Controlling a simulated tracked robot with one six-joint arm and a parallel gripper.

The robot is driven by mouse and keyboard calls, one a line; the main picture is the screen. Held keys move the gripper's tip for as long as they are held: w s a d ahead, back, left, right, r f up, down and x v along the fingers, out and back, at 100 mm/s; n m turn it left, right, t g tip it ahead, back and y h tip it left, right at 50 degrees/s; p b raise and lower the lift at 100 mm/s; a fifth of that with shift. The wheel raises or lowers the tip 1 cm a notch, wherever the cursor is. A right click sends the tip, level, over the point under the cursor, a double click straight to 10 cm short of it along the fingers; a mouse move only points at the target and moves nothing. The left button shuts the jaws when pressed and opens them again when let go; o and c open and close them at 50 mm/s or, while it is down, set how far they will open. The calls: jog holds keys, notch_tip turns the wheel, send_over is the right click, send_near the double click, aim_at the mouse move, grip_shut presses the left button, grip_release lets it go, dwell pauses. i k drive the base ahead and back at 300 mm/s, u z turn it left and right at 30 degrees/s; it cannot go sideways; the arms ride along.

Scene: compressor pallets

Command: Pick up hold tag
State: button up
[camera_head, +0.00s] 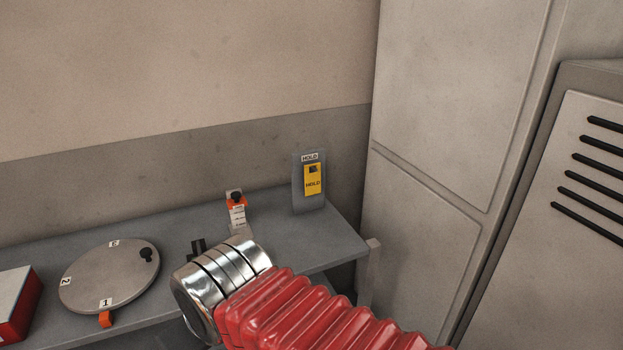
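The yellow hold tag (313,184), marked HOLD and with a dark patch near its top, is on the front of a grey upright holder (297,186) at the bench's back right. The holder has a small white HOLD label above the tag. My arm, with red bellows and a chrome end, reaches in from the lower right. Dark parts just beyond the chrome look like my gripper (198,248), left of and nearer than the tag and apart from it. The chrome end hides most of the gripper, so its opening cannot be told.
The grey bench (170,232) runs along the wall. A round numbered plate (105,275) with a black knob and a red box (20,312) are farther left. A tall cabinet (425,200) stands right of the bench.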

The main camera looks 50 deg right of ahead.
aim_at(313, 180)
jog(key=i, duration=0.85)
jog(key=u, duration=0.05)
